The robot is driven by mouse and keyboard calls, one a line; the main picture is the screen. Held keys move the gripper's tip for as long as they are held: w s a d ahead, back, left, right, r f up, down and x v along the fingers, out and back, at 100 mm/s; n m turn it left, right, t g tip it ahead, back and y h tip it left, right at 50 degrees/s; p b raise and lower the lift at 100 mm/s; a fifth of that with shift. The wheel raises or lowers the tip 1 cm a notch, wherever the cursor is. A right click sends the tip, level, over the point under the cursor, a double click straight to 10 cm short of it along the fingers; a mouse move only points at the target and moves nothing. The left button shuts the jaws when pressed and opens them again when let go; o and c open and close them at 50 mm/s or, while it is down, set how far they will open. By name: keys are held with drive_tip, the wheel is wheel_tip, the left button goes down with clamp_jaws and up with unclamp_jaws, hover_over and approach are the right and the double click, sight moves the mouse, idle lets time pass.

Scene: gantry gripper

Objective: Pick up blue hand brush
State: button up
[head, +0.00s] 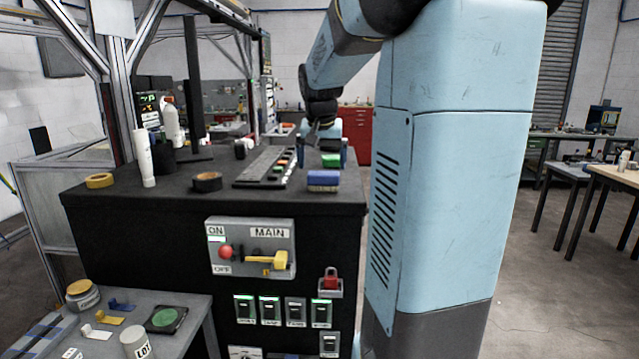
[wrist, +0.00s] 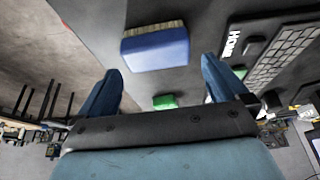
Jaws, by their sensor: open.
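The blue hand brush (head: 323,181) lies on the black cabinet top (head: 225,193) near its right front edge. In the wrist view the brush (wrist: 155,50) has a blue body with a strip of tan bristles along one side. My gripper (head: 322,156) hangs above the cabinet top, behind the brush in the head view. In the wrist view my gripper (wrist: 157,75) is open, and its two blue fingers are spread wide. The brush lies beyond the fingertips, roughly centred between them, and nothing is held.
A green block (head: 331,160) lies behind the brush; it also shows between the fingers in the wrist view (wrist: 165,101). A keyboard panel (head: 262,167) lies to the left. The cabinet's right edge is close.

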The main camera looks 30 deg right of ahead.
sight(323, 173)
drive_tip(key=x, duration=0.5)
drive_tip(key=shift+s+f, duration=0.1)
drive_tip(key=shift+s, duration=0.05)
drive_tip(key=c, duration=0.7)
